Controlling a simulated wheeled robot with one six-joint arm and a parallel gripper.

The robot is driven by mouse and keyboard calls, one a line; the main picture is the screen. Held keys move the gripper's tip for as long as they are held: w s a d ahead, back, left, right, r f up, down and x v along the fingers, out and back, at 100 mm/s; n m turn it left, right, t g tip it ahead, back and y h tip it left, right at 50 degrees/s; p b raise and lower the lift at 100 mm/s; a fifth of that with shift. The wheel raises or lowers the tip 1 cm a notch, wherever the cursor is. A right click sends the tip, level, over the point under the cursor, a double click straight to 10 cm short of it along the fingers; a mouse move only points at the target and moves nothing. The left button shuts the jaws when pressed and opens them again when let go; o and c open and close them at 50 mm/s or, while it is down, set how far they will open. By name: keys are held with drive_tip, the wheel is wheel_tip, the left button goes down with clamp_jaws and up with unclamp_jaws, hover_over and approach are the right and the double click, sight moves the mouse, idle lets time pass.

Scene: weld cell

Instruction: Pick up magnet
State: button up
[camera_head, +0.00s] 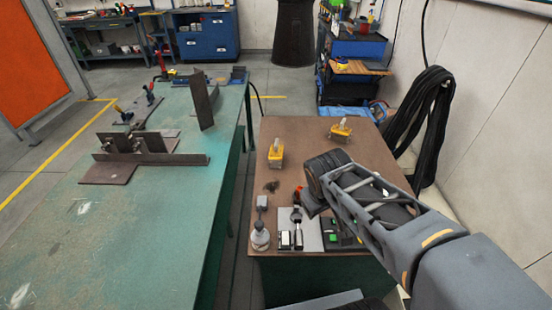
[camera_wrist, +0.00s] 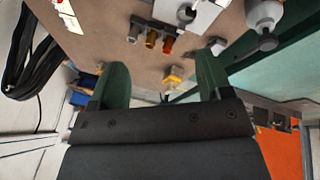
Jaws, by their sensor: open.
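Two yellow blocks with pale upper parts, which look like magnets, stand on the brown table. One magnet (camera_head: 276,155) is near the table's left edge and the other (camera_head: 341,131) is farther back to the right. One yellow block (camera_wrist: 174,77) shows between my fingers in the wrist view; I cannot tell which of the two it is. My gripper (camera_wrist: 164,72) is open, its two green fingers apart with nothing held. In the head view my arm reaches over the table's right side, and the fingers are hidden behind the wrist.
The brown table's front holds a grey plate (camera_head: 307,233), a silver-grey bottle-like item (camera_head: 260,237) and green-marked parts (camera_head: 335,238). A green welding table (camera_head: 150,230) with steel plates stands left. Black cables (camera_head: 425,115) hang at the right wall. The brown table's back middle is clear.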

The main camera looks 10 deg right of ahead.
drive_tip(key=shift+o, duration=1.4)
drive_tip(key=w+d+f+n+t+h+b, duration=0.1)
drive_tip(key=w+d+f+n+h+b, duration=0.1)
drive_tip(key=w+n, duration=0.3)
drive_tip(key=shift+w+d+f+n+h+b, duration=0.3)
drive_tip(key=shift+w+d+f+n+h, duration=0.1)
drive_tip(key=shift+w+f+h, duration=0.3)
drive_tip(key=n+t+y+b, duration=0.1)
drive_tip(key=n+t+b, duration=0.65)
drive_tip(key=n, duration=1.55)
approach(275, 157)
drive_tip(key=shift+n+t, duration=0.3)
drive_tip(key=shift+t, duration=0.05)
drive_tip(key=x, duration=0.4)
drive_tip(key=p+x, duration=0.1)
drive_tip(key=x, duration=0.1)
drive_tip(key=shift+s+d+f, duration=0.15)
drive_tip(key=shift+d+f, duration=0.05)
drive_tip(key=shift+f, duration=0.1)
drive_tip(key=shift+p+x, duration=0.3)
drive_tip(key=shift+x, duration=2.8)
